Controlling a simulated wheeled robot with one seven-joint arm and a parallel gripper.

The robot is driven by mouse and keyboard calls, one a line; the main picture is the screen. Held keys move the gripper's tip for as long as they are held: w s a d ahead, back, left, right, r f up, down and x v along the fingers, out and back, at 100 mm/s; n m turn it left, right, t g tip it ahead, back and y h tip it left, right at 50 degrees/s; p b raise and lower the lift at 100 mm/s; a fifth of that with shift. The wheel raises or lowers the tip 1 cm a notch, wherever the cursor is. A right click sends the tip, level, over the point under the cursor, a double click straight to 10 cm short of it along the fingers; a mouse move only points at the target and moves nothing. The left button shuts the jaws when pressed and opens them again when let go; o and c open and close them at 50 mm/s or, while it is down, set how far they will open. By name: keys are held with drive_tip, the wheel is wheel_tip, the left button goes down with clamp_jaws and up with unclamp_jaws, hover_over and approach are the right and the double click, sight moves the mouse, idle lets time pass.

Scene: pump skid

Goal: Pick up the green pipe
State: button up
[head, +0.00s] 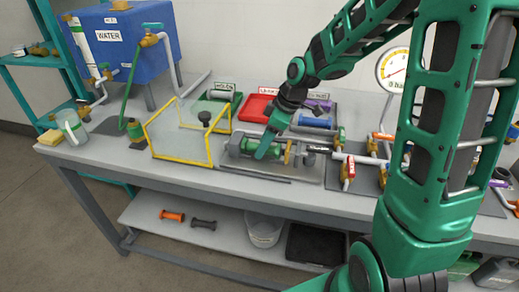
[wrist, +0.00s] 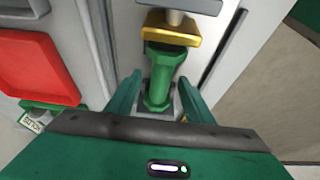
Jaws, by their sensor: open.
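The green pipe (wrist: 161,75) is a short flanged piece in the wrist view, lying between my fingers, with a yellow-gold fitting (wrist: 172,32) at its far end. In the head view the green pipe (head: 248,144) lies in line with grey and brass fittings on a grey plate on the bench, partly hidden by my finger. My gripper (wrist: 159,92) is open, with one green finger on each side of the pipe. My gripper (head: 266,149) points down at the pipe in the head view. I cannot tell whether the fingers touch it.
A red tray (head: 256,109) and a green tray (head: 215,104) stand behind the pipe. A yellow frame (head: 181,159) with a black knob stands to its left. A pressure gauge (head: 393,69) and more piping are to the right. The front bench edge is near.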

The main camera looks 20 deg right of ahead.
drive_tip(key=shift+c, duration=0.6)
drive_tip(key=shift+w, duration=0.1)
clamp_jaws()
